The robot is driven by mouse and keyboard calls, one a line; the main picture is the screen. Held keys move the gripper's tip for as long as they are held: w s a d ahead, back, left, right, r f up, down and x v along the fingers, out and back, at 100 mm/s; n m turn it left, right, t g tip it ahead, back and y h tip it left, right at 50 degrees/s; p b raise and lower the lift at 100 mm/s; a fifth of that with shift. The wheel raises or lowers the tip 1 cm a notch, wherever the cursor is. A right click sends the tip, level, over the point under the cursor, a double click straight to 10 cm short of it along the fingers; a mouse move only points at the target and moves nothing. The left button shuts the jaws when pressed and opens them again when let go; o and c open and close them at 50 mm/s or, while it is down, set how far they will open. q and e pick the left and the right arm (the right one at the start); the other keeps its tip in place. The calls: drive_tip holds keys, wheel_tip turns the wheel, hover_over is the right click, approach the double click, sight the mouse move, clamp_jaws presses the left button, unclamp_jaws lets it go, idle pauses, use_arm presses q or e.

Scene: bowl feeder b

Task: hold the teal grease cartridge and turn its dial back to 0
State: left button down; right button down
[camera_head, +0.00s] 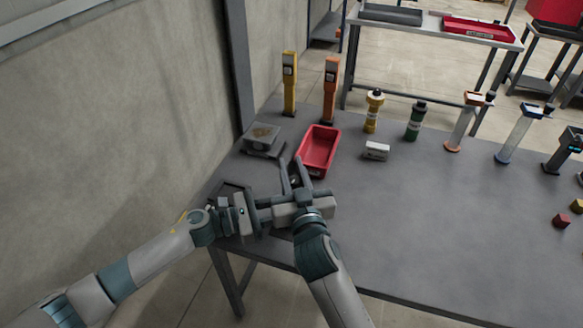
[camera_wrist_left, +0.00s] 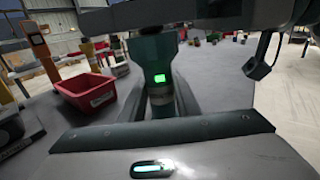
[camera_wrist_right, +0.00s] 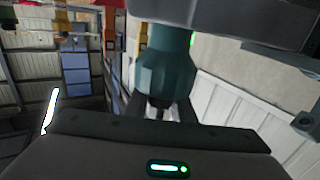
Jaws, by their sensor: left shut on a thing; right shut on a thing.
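The teal grease cartridge shows in the left wrist view (camera_wrist_left: 155,62) with a small lit green display, standing between the fingers of my left gripper. In the right wrist view its teal, faceted end (camera_wrist_right: 166,75) sits between the fingers of my right gripper. My left gripper (camera_head: 263,205) and right gripper (camera_head: 293,180) are close together above the table's near left part, both shut on the cartridge. In the head view the grippers hide most of it. The dial's reading cannot be made out.
A red bin (camera_head: 332,154) stands just beyond the grippers, with a grey box device (camera_head: 262,138) to its left. A small white block (camera_head: 376,150), a yellow cartridge (camera_head: 372,112) and a green cartridge (camera_head: 414,122) stand to the right.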

drive_tip(key=c, duration=1.5)
unclamp_jaws()
drive_tip(key=shift+s, duration=0.1)
drive_tip(key=shift+s+d, duration=0.15)
drive_tip(key=shift+s, duration=0.3)
drive_tip(key=v, duration=1)
drive_tip(key=shift+s+d, duration=0.1)
drive_tip(key=shift+s, duration=0.3)
